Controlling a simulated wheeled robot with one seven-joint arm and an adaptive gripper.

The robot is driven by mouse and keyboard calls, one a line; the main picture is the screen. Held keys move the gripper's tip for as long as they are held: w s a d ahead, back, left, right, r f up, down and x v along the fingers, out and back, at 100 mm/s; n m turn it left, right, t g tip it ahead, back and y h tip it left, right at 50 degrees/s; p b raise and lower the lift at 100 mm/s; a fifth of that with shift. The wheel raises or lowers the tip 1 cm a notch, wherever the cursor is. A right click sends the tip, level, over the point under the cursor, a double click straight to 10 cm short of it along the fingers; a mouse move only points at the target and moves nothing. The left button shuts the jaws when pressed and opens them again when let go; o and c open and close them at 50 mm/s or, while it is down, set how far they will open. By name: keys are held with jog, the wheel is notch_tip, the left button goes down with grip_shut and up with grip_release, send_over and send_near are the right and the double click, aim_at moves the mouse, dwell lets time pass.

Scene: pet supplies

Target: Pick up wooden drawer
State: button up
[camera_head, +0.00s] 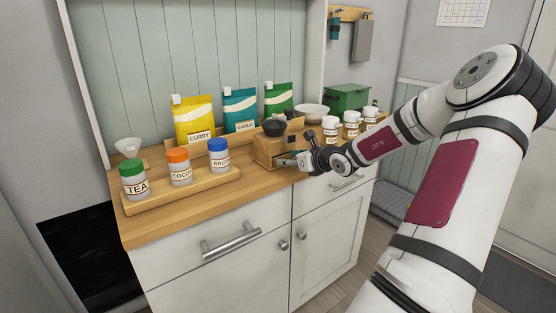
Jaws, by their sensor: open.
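A small wooden box (263,150) with a dark round bowl on top stands on the worktop, just right of centre. The wooden drawer (281,155) is in its right-hand face, partly hidden behind my gripper; I cannot tell how far it is pulled out. My gripper (286,162) reaches in from the right with its fingertips at the drawer front. Its jaws are open, and contact with the drawer is too small to make out.
A wooden tray (185,192) with tea, cocoa and another jar stands on the left. Several lidded jars (351,124) and a pale bowl (312,113) are to the right. Spice bags (193,118) stand behind. The front strip of the wooden worktop (215,213) is bare.

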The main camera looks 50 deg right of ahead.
grip_shut()
jog(key=shift+r, duration=0.15)
